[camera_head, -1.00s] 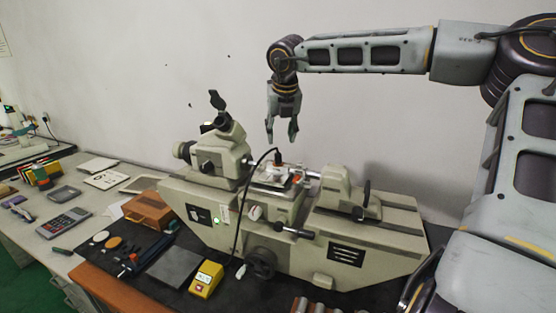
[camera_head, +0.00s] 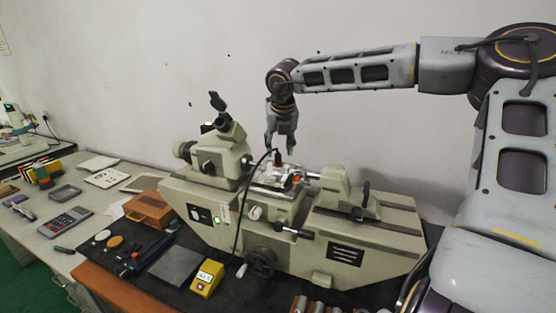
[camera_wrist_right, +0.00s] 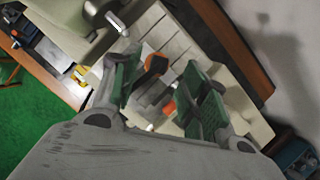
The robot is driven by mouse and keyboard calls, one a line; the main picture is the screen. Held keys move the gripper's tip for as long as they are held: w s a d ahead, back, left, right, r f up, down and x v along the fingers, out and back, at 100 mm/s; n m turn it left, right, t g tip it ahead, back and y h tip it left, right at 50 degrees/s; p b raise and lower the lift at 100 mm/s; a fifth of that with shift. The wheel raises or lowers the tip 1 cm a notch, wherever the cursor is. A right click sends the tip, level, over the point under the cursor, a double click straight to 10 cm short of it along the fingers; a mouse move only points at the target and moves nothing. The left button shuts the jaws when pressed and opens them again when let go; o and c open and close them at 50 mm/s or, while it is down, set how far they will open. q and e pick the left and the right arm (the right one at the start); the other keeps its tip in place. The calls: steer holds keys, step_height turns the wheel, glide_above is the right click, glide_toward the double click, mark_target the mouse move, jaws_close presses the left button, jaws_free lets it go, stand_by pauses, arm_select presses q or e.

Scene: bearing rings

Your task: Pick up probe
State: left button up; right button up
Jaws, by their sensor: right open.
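The probe (camera_head: 277,157) is a small dark upright piece with an orange-brown top and a black cable, standing on the small stage (camera_head: 272,176) in the middle of the measuring machine. My right gripper (camera_head: 281,147) points down just above it, with its fingertips around or very near the probe's top. In the right wrist view the gripper (camera_wrist_right: 165,95) is open, green pads apart, and a dark and orange piece (camera_wrist_right: 154,66), likely the probe, shows between and beyond the fingers. I cannot tell whether they touch. My left gripper is not in view.
The grey machine (camera_head: 345,245) has an eyepiece head (camera_head: 225,145) left of the gripper and a tailstock (camera_head: 340,190) right of it. A yellow gauge box (camera_head: 207,278), a wooden box (camera_head: 149,209) and a calculator (camera_head: 64,222) lie on the bench to the left.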

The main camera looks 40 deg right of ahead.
mark_target(278, 154)
steer(key=shift+p+x, duration=0.45)
steer(key=shift+x, duration=1.25)
steer(key=shift+w, duration=0.1)
steer(key=shift+c, duration=0.3)
jaws_close()
